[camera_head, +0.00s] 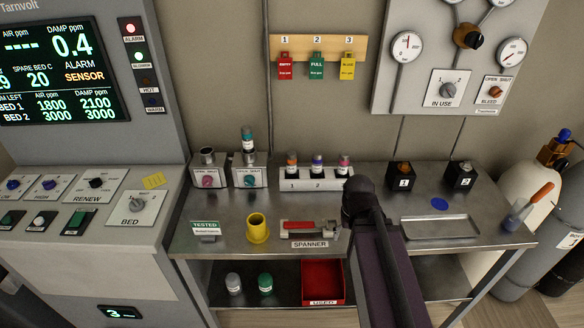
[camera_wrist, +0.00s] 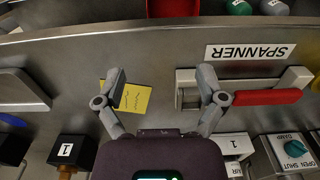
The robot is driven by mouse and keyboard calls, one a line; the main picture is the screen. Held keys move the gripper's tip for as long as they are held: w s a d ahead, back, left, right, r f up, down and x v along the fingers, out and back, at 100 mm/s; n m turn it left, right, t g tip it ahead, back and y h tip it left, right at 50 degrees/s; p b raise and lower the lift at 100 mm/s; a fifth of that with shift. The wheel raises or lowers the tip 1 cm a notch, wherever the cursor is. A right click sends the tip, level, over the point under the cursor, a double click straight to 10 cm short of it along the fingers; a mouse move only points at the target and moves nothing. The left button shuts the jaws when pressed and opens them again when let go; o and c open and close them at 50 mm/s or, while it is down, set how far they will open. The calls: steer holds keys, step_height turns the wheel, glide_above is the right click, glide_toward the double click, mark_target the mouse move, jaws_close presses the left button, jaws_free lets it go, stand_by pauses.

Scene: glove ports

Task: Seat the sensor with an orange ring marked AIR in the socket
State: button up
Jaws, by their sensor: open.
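In the head view, a small sensor with an orange ring (camera_head: 291,160) stands upright in the left place of a white rack (camera_head: 300,183); its marking is too small to read. An empty open-topped socket (camera_head: 207,154) rises at the left, on a block with a pink valve knob (camera_head: 208,180). Beside it, a teal-topped sensor (camera_head: 247,140) stands in the block with a teal knob (camera_head: 250,181). My gripper (camera_wrist: 160,85) is open and empty in the wrist view, above the bench near the spanner (camera_wrist: 265,97). My arm hides it in the head view.
A yellow cup (camera_head: 258,228) and a TESTED sign (camera_head: 205,230) stand at the bench's front left. A yellow note (camera_wrist: 132,98) lies below my fingers. Two black blocks (camera_head: 401,176) (camera_head: 460,177) and a tray (camera_head: 440,228) are right. A red bin (camera_head: 322,283) sits below.

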steer(key=w+a+r+n+p, duration=0.1)
steer(key=w+a+r+p, duration=0.2)
steer(key=w+r+p, duration=0.3)
steer(key=w+a+r+n+p, duration=0.1)
steer(key=w+a+r+p, duration=0.25)
steer(key=w, duration=0.55)
step_height(320, 180, up, 9)
steer(key=n+p, duration=0.3)
steer(key=p, duration=0.6)
glide_above(291, 161)
steer(key=w, duration=0.1)
steer(key=shift+d+f, duration=0.2)
steer(key=shift+d, duration=0.2)
steer(key=shift+w+a+r, duration=0.15)
steer(key=shift+w+a, duration=0.15)
steer(key=shift+a, duration=0.05)
step_height(291, 161, down, 9)
steer(key=b, duration=0.9)
steer(key=shift+r, duration=0.15)
steer(key=shift+w+f+b, duration=0.1)
steer(key=shift+f+b, duration=2.45)
steer(key=shift+f, duration=0.05)
steer(key=shift+c, duration=0.2)
